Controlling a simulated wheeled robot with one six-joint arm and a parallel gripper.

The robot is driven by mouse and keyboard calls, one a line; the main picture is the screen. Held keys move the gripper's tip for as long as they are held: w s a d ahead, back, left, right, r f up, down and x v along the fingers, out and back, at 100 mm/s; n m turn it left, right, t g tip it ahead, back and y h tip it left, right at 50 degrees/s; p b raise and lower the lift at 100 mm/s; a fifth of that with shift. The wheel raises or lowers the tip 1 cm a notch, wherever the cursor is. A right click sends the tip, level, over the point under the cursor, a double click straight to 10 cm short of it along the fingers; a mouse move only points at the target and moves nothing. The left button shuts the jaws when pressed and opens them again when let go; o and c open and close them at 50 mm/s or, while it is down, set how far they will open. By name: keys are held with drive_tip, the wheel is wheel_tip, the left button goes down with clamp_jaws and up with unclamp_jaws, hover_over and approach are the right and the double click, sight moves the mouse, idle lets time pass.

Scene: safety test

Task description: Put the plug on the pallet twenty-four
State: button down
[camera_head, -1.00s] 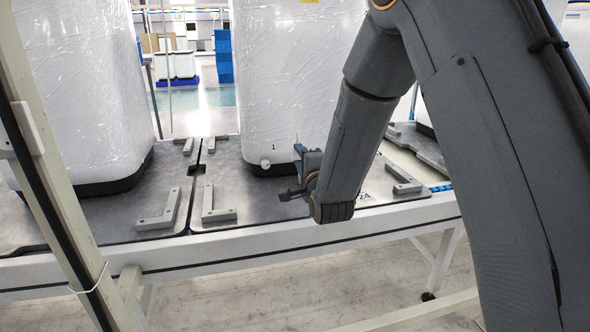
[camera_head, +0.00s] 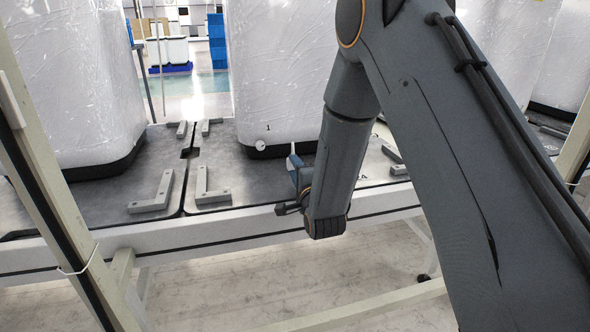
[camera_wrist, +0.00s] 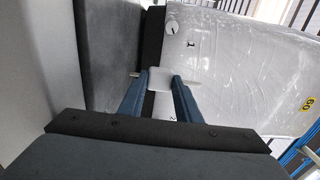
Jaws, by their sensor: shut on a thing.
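My gripper (camera_head: 295,164) has blue fingers and is above the front part of a dark grey pallet (camera_head: 240,187). It also shows in the wrist view (camera_wrist: 158,84), shut on a small white plug (camera_wrist: 160,77). The plug shows as a narrow white piece in the head view (camera_head: 294,149). The pallet's number is partly hidden behind my arm; a "4" or "A" shows in the head view, and a "2" in the wrist view. A tall white wrapped load (camera_head: 270,60), marked "1", stands on this pallet. A white round knob (camera_wrist: 172,27) is low on its side.
A second pallet (camera_head: 95,200) with a wrapped load (camera_head: 70,80) is on the left, across a narrow gap. Grey L-shaped brackets (camera_head: 212,190) stand on the pallets. A white rail (camera_head: 150,240) runs along the front. A frame post (camera_head: 45,180) stands at the left.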

drive_tip(key=shift+f, duration=0.15)
drive_tip(key=shift+s+f+b, duration=0.15)
drive_tip(key=shift+f+b, duration=0.2)
drive_tip(key=shift+f, duration=0.2)
drive_tip(key=c, duration=1.3)
unclamp_jaws()
drive_tip(key=shift+f, duration=0.15)
drive_tip(key=shift+r+p, duration=0.3)
drive_tip(key=shift+r, duration=0.1)
drive_tip(key=p+v, duration=0.1)
drive_tip(key=v, duration=1)
drive_tip(key=shift+s+d+r, duration=0.2)
drive_tip(key=shift+s+r, duration=0.15)
drive_tip(key=shift+r, duration=0.15)
drive_tip(key=o, duration=1.3)
